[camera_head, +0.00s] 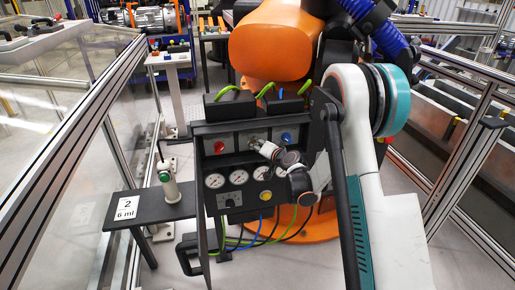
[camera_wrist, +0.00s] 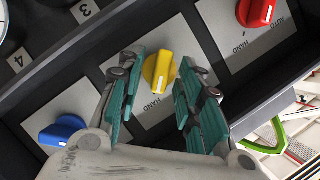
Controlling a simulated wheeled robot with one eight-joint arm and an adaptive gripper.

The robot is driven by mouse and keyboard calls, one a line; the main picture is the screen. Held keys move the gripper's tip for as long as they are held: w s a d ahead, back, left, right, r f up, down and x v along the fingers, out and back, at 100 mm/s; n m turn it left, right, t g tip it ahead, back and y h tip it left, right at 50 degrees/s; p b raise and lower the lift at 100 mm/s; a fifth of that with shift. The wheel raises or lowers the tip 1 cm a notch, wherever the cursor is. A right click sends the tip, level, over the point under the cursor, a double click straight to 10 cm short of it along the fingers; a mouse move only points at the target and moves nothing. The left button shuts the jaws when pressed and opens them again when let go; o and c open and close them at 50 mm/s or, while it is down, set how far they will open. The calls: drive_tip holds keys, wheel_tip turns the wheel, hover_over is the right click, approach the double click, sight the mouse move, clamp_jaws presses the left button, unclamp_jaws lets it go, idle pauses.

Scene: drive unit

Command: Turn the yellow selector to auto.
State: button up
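The yellow selector (camera_wrist: 159,72) sits on a grey plate in the dark panel, in the middle of the wrist view. Its white mark points down in the picture, toward the word HAND on the plate. An AUTO label for it does not show. My gripper (camera_wrist: 158,88) is open, with one teal-padded finger on each side of the selector. Narrow gaps seem to show beside the selector; I cannot tell whether either finger touches it. In the head view my gripper (camera_head: 255,145) is at the panel's upper row and hides the selector.
A red selector (camera_wrist: 257,11) and a blue selector (camera_wrist: 63,131) flank the yellow one; both also show in the head view. Gauges (camera_head: 238,177) sit lower on the panel. Glass fencing lines the left.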

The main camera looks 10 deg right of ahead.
drive_tip(key=shift+w, duration=0.1)
drive_tip(key=shift+c, duration=0.5)
clamp_jaws()
drive_tip(key=shift+a, duration=0.1)
drive_tip(key=n, duration=0.1)
drive_tip(key=n+h, duration=0.1)
drive_tip(key=shift+a+r+n+h, duration=0.2)
drive_tip(key=shift+n+h, duration=0.1)
drive_tip(key=shift+n, duration=0.1)
drive_tip(key=n+h, duration=0.1)
drive_tip(key=n, duration=0.1)
drive_tip(key=n+h, duration=0.1)
drive_tip(key=shift+a+n+g+h, duration=0.25)
drive_tip(key=shift+n+g+h, duration=0.05)
drive_tip(key=shift+n, duration=0.1)
drive_tip(key=n+h, duration=0.2)
drive_tip(key=n, duration=0.1)
drive_tip(key=shift+a, duration=0.2)
drive_tip(key=shift+f+n+h, duration=0.2)
drive_tip(key=shift+n+h, duration=0.7)
drive_tip(key=shift+n, duration=0.5)
drive_tip(key=shift+t, duration=0.4)
